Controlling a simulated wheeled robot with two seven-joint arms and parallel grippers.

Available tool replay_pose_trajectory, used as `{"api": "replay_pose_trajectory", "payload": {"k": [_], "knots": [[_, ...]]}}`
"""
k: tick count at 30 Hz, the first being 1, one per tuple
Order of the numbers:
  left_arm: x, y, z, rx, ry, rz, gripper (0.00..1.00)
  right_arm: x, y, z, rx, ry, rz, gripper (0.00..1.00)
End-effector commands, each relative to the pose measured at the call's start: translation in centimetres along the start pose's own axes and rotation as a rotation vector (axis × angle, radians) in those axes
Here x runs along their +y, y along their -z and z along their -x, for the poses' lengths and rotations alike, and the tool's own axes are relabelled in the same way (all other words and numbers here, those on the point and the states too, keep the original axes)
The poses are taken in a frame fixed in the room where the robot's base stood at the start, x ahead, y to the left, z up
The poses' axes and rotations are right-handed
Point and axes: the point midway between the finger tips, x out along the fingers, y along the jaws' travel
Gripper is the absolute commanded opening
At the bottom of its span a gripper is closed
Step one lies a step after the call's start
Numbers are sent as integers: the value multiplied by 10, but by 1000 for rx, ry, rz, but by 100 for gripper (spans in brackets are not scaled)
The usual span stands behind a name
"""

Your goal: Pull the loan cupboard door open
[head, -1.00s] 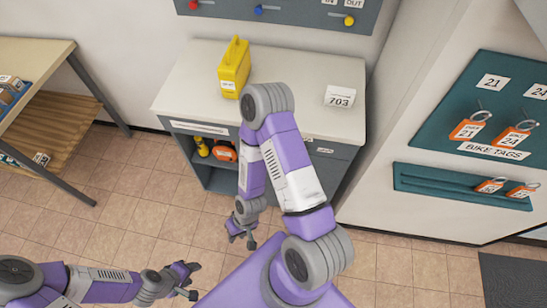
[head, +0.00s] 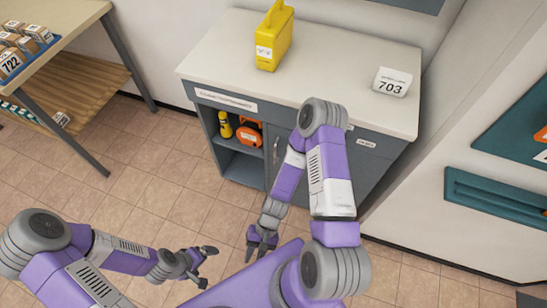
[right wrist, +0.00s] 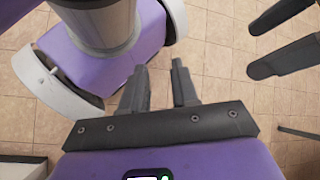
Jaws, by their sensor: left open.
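The loan cupboard (head: 210,118) is a blue-grey unit under a pale worktop. Its left part is an open shelf bay, and its closed front with a vertical metal handle (head: 277,148) is to the right, partly hidden by my right arm. My right gripper (head: 259,250) is low in front of the cupboard, apart from the handle. In the right wrist view its two fingers (right wrist: 159,88) are spread with nothing between them. My left gripper (head: 210,264) is to the left of it, open and empty, over the floor. Its fingers also show at the right wrist view's upper right (right wrist: 283,38).
A yellow case (head: 274,42) and a white 703 sign (head: 392,82) stand on the worktop. A yellow torch (head: 225,126) and an orange item (head: 249,134) sit in the bay. A wooden table (head: 75,30) is at left. Tiled floor between is clear.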

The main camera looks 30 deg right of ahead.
Motion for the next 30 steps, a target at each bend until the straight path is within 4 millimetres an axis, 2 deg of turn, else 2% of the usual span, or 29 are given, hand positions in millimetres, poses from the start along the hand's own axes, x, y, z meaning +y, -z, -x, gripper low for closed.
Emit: {"api": "replay_pose_trajectory", "payload": {"k": [3,5,7,8,10,13,14,15,17,18,21,25,27,30], "knots": [[0,0,0,-1,0,0,95,-29,-27,-4,-221,220,-231,29],[0,0,0,-1,0,0,95,-54,-32,3,-323,374,-342,29],[0,0,0,-1,0,0,95,-85,-25,20,-417,587,-468,29],[0,0,0,-1,0,0,95,-98,-19,29,-447,686,-519,29],[0,0,0,-1,0,0,95,-120,7,58,-489,934,-634,29],[0,0,-1,-1,0,0,95,-130,62,105,-472,1313,-790,29],[0,0,-1,-1,0,0,95,-127,80,120,-448,1427,-835,29],[0,0,-1,-1,0,0,95,-118,104,138,-405,1575,-891,29],[0,0,-1,-1,0,0,95,-96,138,163,-315,1777,-972,29],[0,0,-1,-1,0,0,95,-78,156,176,-246,1896,-1020,29],[0,0,-1,-1,0,0,95,-30,191,199,-61,2128,-1122,29],[0,0,-1,-1,0,0,95,17,211,212,131,2295,-1207,29],[0,0,-1,-1,0,0,95,30,216,215,189,2335,-1229,29],[-1,0,-4,-1,0,0,95,35,224,219,225,2356,-1240,29]]}}
